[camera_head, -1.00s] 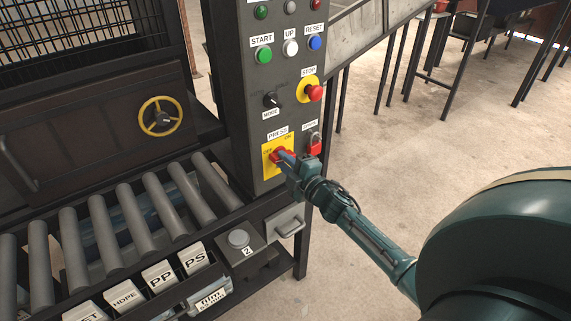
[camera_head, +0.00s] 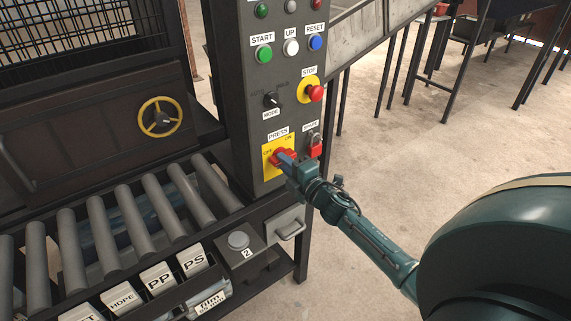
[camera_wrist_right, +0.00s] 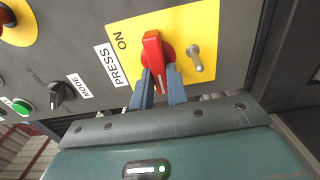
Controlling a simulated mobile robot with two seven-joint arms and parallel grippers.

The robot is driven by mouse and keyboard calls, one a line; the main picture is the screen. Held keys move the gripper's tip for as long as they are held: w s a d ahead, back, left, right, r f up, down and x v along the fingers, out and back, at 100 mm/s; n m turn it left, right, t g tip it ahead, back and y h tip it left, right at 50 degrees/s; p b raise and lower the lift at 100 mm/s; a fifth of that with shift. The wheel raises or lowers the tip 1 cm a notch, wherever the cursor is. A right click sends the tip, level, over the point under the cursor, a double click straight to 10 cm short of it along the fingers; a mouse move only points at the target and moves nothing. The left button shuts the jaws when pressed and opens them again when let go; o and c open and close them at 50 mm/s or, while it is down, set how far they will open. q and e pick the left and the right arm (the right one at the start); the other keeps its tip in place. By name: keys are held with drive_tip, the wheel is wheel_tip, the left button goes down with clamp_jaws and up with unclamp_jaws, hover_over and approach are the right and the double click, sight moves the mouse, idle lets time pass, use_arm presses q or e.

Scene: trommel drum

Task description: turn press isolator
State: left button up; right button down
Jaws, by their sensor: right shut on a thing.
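The press isolator is a red rotary handle (camera_head: 277,159) on a yellow plate (camera_head: 267,172) low on the grey control panel. In the head view its plate is marked OFF at left and ON at right. My right gripper (camera_head: 286,160) reaches it from the lower right. In the right wrist view the blue-grey fingers (camera_wrist_right: 158,88) are shut on the lower end of the red handle (camera_wrist_right: 153,50), one on each side. A white line on the handle shows between the fingers. A metal peg (camera_wrist_right: 195,58) stands beside the handle. My left gripper is not in view.
A red padlock (camera_head: 315,146) hangs just right of the isolator. The red stop button (camera_head: 316,93) and black mode knob (camera_head: 271,100) are above. Open floor is at right.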

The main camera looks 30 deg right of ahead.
drive_tip(key=c, duration=1.4)
unclamp_jaws()
drive_tip(key=shift+s, duration=0.1)
drive_tip(key=s, duration=0.8)
drive_tip(key=s+d, duration=0.1)
drive_tip(key=s, duration=0.4)
drive_tip(key=shift+b, duration=0.4)
